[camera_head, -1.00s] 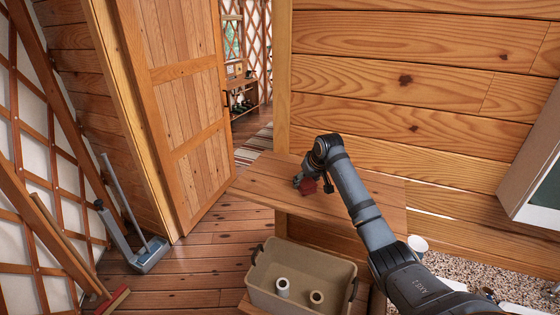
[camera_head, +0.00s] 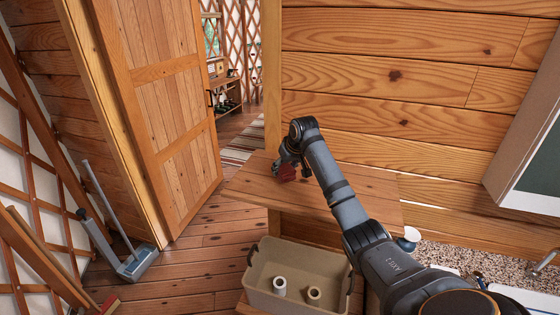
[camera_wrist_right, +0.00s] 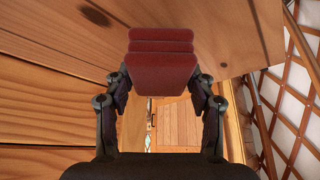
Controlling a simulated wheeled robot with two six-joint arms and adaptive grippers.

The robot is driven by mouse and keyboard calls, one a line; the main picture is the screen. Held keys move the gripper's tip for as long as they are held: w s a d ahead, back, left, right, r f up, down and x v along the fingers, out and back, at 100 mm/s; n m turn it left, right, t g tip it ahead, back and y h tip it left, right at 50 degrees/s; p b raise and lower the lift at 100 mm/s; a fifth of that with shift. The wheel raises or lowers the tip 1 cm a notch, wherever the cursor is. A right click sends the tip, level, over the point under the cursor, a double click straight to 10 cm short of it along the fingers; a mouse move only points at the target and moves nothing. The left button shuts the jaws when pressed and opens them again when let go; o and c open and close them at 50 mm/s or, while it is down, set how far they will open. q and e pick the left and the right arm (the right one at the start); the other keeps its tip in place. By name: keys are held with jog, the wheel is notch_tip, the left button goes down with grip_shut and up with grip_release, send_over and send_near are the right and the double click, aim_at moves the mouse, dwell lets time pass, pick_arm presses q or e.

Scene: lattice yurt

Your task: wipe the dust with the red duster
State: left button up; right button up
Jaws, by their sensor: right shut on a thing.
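The red duster (camera_head: 287,173) is in the jaws of my right gripper (camera_head: 281,167), over the wooden shelf board (camera_head: 255,188) in the head view. In the right wrist view the duster (camera_wrist_right: 163,62) sits between the two fingers of the gripper (camera_wrist_right: 160,85), which are shut on it. Whether the duster touches the board I cannot tell. No dust can be made out on the board. My left gripper is not in view.
A dustpan (camera_head: 138,262) is on the floor at left, near the open wooden door (camera_head: 165,110). A plank wall (camera_head: 400,80) rises behind the board. A cabinet (camera_head: 525,170) hangs at right.

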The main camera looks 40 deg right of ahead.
jog(key=shift+s+d+r, duration=0.1)
jog(key=shift+s+r, duration=0.1)
jog(key=shift+r, duration=0.75)
jog(key=shift+w+r, duration=0.25)
jog(key=shift+r, duration=1)
jog(key=shift+s+r, duration=0.15)
